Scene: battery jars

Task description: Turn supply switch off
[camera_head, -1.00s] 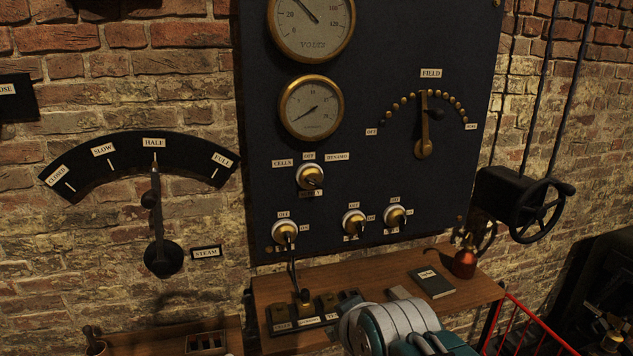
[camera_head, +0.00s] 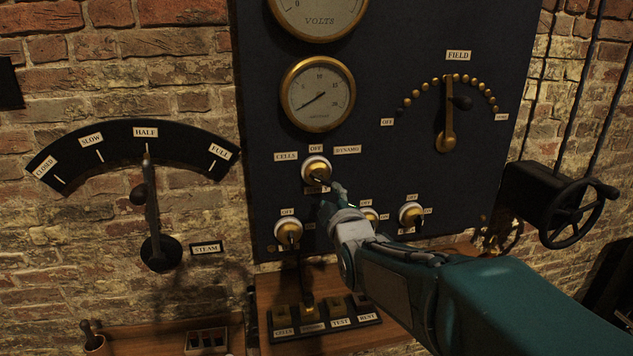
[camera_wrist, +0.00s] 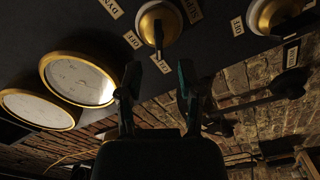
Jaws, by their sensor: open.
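The supply switch (camera_head: 316,171) is a brass knob on a white round base on the dark panel, with CELLS, OFF and DYNAMO labels left, above and right. In the head view my gripper (camera_head: 335,198) is just below and right of the switch; contact cannot be told.
Three similar knobs sit lower on the panel, including a left one (camera_head: 288,231); my arm partly covers the middle one (camera_head: 369,215). The field lever (camera_head: 447,125) is to the right, the steam lever (camera_head: 152,210) to the left. A labelled key block (camera_head: 325,320) sits on the shelf below.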

